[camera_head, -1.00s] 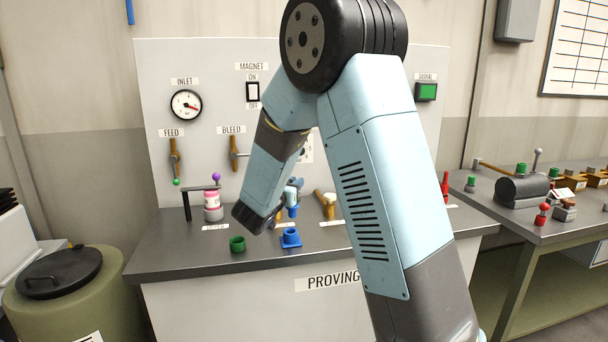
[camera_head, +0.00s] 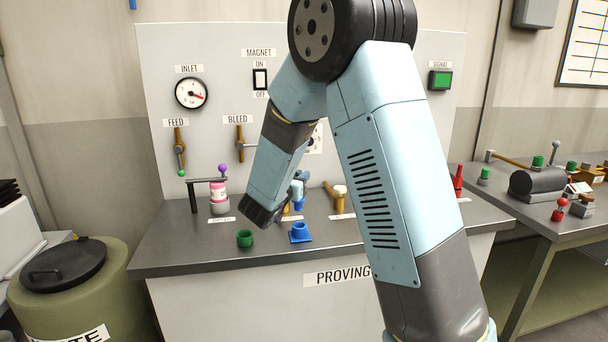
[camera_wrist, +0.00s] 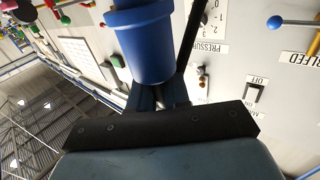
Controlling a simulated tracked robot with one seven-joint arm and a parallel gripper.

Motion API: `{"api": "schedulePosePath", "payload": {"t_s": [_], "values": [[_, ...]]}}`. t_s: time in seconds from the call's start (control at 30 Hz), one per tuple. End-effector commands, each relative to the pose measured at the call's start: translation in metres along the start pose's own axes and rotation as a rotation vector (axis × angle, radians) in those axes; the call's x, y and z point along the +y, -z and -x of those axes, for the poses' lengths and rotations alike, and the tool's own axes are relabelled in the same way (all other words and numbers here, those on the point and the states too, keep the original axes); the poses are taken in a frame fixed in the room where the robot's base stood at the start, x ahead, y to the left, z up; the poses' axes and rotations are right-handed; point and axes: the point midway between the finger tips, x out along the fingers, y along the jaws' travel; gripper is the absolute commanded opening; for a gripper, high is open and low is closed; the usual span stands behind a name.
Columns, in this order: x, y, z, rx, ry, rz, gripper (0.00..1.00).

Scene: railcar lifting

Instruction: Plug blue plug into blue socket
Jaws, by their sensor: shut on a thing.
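The blue plug (camera_head: 299,206) is held in my gripper (camera_head: 298,190), above the worktop and over the back of the blue socket. It fills the upper middle of the wrist view as a large blue cylinder (camera_wrist: 145,45). My gripper (camera_wrist: 160,92) is shut on it there, with the fingers partly hidden behind the plug. The blue socket (camera_head: 300,234) is a short round collar on a square base on the worktop. In the head view a small gap shows between plug and socket. The wrist view does not clearly show the socket.
A pink-labelled jar (camera_head: 219,197) stands further back left, and a wooden-handled tool (camera_head: 338,193) is to the right. The panel (camera_head: 220,80) with gauge and valves rises behind.

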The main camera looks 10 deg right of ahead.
Motion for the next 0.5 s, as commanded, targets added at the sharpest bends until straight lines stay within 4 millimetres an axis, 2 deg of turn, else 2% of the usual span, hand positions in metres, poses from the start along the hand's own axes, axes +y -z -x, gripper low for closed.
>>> {"api": "schedulePosePath", "payload": {"t_s": [0.5], "values": [[0.003,-0.038,-0.003,0.0,-0.006,0.002,0.0]]}}
